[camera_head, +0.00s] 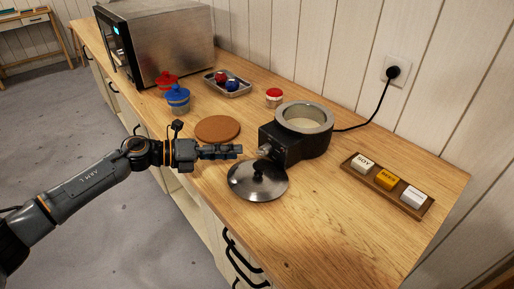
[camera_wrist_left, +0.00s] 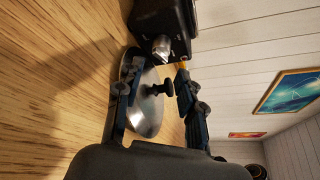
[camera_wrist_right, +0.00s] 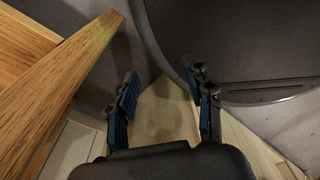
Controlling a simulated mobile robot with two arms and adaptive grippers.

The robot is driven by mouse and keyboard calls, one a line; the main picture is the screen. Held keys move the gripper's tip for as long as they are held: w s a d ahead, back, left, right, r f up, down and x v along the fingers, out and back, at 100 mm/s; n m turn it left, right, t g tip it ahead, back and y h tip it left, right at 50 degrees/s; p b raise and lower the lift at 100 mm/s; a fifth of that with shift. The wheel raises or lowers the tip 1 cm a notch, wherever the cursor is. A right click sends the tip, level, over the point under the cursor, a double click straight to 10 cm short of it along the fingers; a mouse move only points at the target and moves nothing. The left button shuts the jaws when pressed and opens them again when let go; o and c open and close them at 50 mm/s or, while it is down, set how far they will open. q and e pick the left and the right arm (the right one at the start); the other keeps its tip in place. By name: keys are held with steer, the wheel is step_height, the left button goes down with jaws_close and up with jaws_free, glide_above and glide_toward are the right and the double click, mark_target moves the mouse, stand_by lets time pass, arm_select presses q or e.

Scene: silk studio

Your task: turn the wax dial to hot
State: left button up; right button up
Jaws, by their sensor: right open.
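The wax warmer (camera_head: 281,147) is a black box with a round metal pot, standing on the wooden counter. Its metal dial (camera_head: 265,150) sticks out of the front face; it also shows in the left wrist view (camera_wrist_left: 161,47). The dial's markings are too small to read. My left gripper (camera_head: 240,150) points at the dial from the left, a short gap away. In the left wrist view its fingers (camera_wrist_left: 154,78) are apart, with the dial just beyond the tips. My right gripper (camera_wrist_right: 164,78) is open and empty, off the counter's edge and outside the head view.
A metal lid (camera_head: 259,187) with a black knob lies right below the left gripper. A cork mat (camera_head: 218,129) lies behind it. A wooden tray of blocks (camera_head: 409,203) is at right. Jars (camera_head: 178,99), a metal tray (camera_head: 241,90) and a microwave (camera_head: 165,45) stand farther back.

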mark_target(258, 151)
arm_select(q)
steer(key=p+x, duration=0.1)
steer(key=x, duration=0.6)
steer(key=shift+w+d, duration=0.15)
steer(key=shift+d, duration=0.2)
arm_select(e)
steer(key=shift+d+r, duration=0.7)
steer(key=shift+d, duration=0.2)
arm_select(q)
jaws_close()
arm_select(e)
steer(key=shift+a, duration=0.3)
